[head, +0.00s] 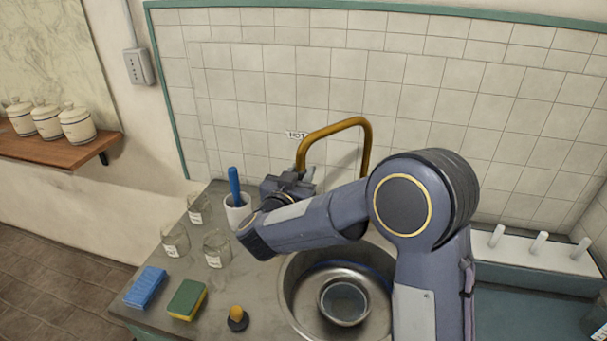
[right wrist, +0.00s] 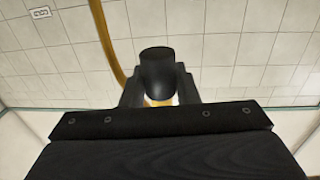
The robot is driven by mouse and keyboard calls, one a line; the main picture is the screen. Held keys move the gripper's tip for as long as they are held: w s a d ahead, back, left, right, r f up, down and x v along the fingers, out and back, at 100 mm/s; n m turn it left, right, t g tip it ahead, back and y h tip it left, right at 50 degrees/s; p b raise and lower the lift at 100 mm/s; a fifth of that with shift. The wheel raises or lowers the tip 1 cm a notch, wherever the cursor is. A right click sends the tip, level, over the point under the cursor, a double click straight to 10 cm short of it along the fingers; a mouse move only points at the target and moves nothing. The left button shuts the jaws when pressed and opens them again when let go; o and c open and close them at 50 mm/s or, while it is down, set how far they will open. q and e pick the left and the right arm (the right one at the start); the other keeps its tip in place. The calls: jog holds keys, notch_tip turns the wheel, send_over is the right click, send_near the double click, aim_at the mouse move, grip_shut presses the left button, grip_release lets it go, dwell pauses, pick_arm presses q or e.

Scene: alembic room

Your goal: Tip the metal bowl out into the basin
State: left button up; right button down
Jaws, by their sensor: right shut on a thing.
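The metal bowl (head: 325,303) stands upright inside the round metal basin (head: 290,292) in the head view. Its inside looks grey-blue; I cannot tell for sure whether it holds liquid. My right gripper (head: 291,184) is behind the basin, at the foot of the brass tap, well away from the bowl. In the right wrist view its fingers are shut on a dark cylindrical knob (right wrist: 157,70), with brass behind it. My right arm hides the right part of the basin. My left gripper is not in view.
The curved brass tap (head: 335,126) rises behind the basin. A white cup with a blue handle (head: 236,200), several glass jars (head: 216,247), a blue sponge (head: 146,287) and a green-yellow sponge (head: 187,299) stand left. A pegged white rack (head: 535,254) is at right.

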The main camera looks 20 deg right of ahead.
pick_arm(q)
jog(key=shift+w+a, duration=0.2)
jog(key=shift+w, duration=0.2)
pick_arm(e)
jog(key=shift+w+a, duration=0.2)
jog(key=shift+w, duration=0.25)
jog(key=c, duration=1.1)
grip_release()
pick_arm(q)
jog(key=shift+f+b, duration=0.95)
jog(key=shift+b, duration=0.05)
pick_arm(e)
jog(key=v, duration=0.8)
jog(key=shift+d, duration=0.1)
